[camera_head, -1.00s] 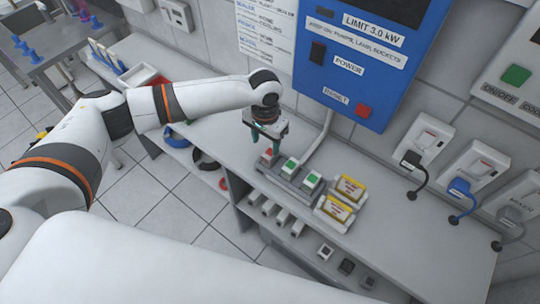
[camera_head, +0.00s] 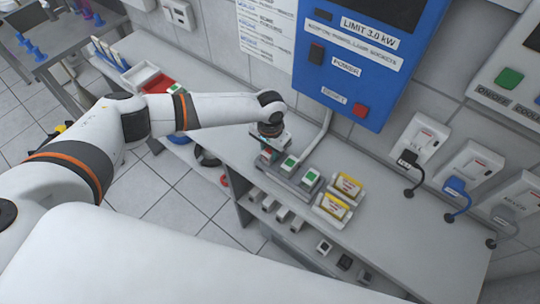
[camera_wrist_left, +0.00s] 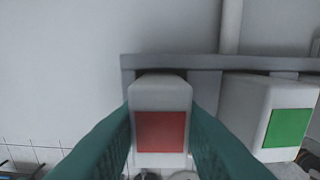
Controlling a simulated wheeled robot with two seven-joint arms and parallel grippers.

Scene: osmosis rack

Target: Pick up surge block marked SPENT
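The block with a red top (camera_head: 266,153) sits at the left end of the grey rack (camera_head: 286,180), beside two blocks with green tops; no SPENT lettering is readable. My left gripper (camera_head: 270,146) is lowered over the red-topped block and partly hides it. In the left wrist view, the red-topped block (camera_wrist_left: 160,132) stands between the two teal fingers, one close along each side. I cannot tell whether they press on it. A green-topped block (camera_wrist_left: 287,128) is just to its right. My right gripper is not in view.
Two yellow-labelled blocks (camera_head: 347,186) stand in white holders right of the rack. A blue power panel (camera_head: 365,70) is on the wall behind. Plugs with cables (camera_head: 408,158) are at the right. The counter front right is clear. A lower shelf holds several small blocks.

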